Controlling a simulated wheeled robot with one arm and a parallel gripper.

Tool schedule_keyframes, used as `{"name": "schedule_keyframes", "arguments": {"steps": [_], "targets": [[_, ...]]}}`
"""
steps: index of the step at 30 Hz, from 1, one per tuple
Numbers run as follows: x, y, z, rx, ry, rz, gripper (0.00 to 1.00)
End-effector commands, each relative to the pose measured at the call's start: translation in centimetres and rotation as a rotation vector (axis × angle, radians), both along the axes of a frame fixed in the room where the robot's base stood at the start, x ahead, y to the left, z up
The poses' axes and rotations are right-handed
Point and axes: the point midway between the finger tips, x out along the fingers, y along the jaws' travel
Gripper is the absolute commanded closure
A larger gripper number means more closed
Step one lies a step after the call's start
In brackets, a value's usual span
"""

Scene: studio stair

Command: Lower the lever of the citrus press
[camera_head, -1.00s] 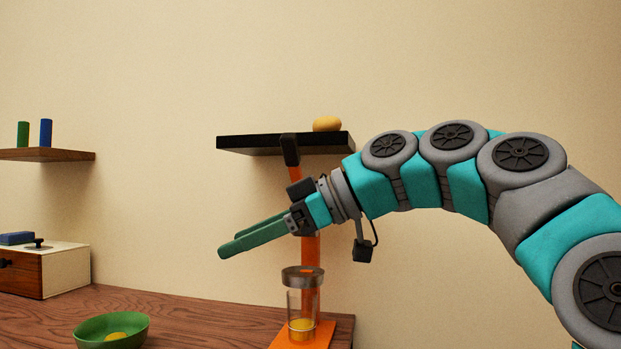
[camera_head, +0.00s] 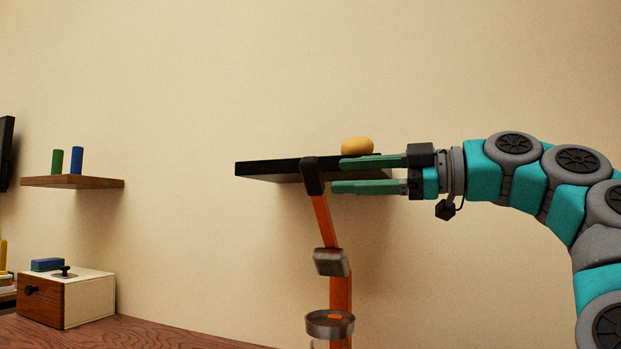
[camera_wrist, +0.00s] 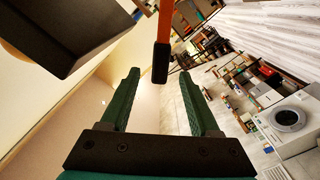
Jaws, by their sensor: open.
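The citrus press is orange, with its upright post (camera_head: 341,294) and a grey press head (camera_head: 331,262) in the head view. Its orange lever (camera_head: 323,219) stands raised, ending in a black grip (camera_head: 312,175). The lever also shows in the wrist view (camera_wrist: 164,27), with its black grip (camera_wrist: 160,62) just beyond and between the fingertips. My gripper (camera_head: 337,175) has green fingers spread apart, pointing left toward the grip from its right side. In the wrist view my gripper (camera_wrist: 158,78) is open and empty. The lower part of the press is cut off.
A black wall shelf (camera_head: 270,170) with a yellow fruit (camera_head: 357,146) is close behind the lever and fingers. It looms at upper left in the wrist view (camera_wrist: 60,30). A wooden shelf (camera_head: 72,182) and a drawer box (camera_head: 66,298) stand far left.

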Motion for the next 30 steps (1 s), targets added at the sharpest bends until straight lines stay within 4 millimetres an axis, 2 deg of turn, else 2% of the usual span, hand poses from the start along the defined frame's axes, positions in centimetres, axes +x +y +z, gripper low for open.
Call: {"name": "schedule_keyframes", "arguments": {"steps": [13, 17, 23, 24, 30], "targets": [[2.1, 5.9, -0.1, -0.002, 0.005, 0.003, 0.38], [2.4, 6.7, -0.1, -0.001, 0.004, 0.001, 0.38], [2.5, 6.8, -0.1, 0.0, 0.003, 0.0, 0.38], [2.5, 6.8, -0.1, 0.0, 0.003, 0.0, 0.39], [2.5, 6.7, -0.1, 0.0, 0.003, 0.0, 0.61]]}}
